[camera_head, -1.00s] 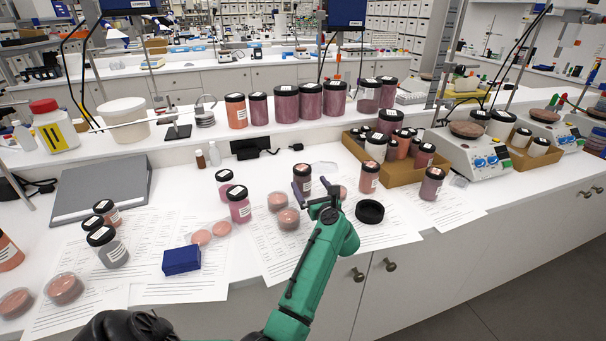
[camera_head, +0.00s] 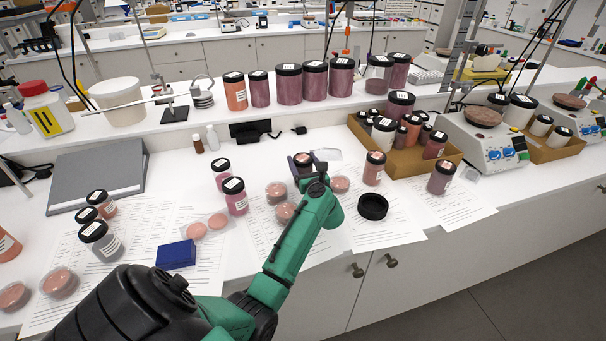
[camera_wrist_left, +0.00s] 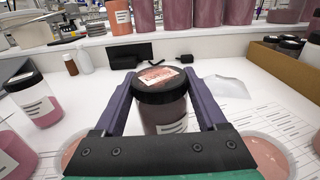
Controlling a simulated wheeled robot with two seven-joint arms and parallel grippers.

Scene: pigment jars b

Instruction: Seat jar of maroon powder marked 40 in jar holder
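A black-lidded jar of reddish powder (camera_head: 303,165) stands on the bench between the fingers of my left gripper (camera_head: 309,174). In the left wrist view the jar (camera_wrist_left: 165,112) is upright, with a label on its lid and another on its side; I cannot read the number. The two dark fingers (camera_wrist_left: 160,92) lie along either side of it, with gaps showing beside its body. The jar holder, a black ring-like cup (camera_head: 372,206), sits empty on a paper sheet to the right of the gripper. My right gripper is out of view.
Flat pink dishes (camera_head: 284,212) lie close by the gripper. Another jar (camera_head: 374,168) stands behind the holder, and one (camera_head: 441,177) to its right. A cardboard tray (camera_head: 405,160) of jars is behind. A blue box (camera_head: 176,254) lies at left.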

